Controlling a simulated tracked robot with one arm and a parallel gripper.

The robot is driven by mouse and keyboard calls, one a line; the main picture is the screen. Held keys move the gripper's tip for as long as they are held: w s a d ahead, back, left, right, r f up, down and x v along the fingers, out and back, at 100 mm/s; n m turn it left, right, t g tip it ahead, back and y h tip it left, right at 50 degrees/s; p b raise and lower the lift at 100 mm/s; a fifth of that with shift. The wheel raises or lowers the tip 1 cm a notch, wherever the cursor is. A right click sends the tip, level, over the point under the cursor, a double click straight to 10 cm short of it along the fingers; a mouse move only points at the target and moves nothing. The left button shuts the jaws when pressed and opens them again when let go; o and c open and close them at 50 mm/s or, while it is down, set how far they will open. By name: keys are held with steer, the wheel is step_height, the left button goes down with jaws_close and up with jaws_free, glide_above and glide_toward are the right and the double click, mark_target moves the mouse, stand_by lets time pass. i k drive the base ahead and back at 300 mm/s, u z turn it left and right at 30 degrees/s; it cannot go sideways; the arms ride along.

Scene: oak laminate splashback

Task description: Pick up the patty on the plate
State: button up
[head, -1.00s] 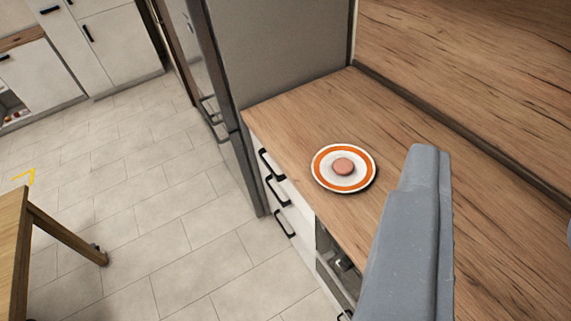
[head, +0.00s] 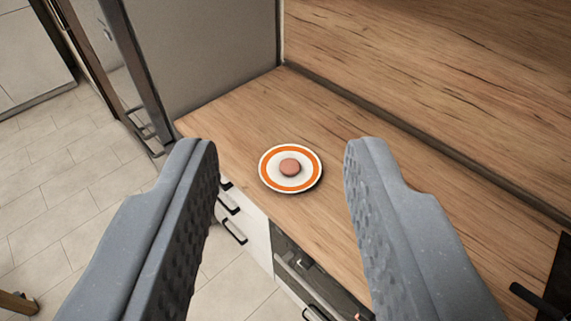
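The patty (head: 290,167) is a small, round, pinkish-brown disc. It lies flat in the middle of a white plate (head: 290,188) with an orange ring. The plate sits on the wooden counter near its front edge. My gripper (head: 278,150) is open and empty, with its two grey fingers spread wide. In the picture the plate and patty show between the fingertips, beyond them.
The wooden counter (head: 345,215) is clear around the plate. A tall grey fridge-like cabinet (head: 210,55) stands at the counter's left end. A wooden splashback (head: 450,70) rises behind. Drawers with black handles (head: 234,231) are below the front edge. A dark object (head: 535,300) is at the lower right.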

mark_target(289, 167)
steer(key=i, duration=0.95)
steer(key=z, duration=0.05)
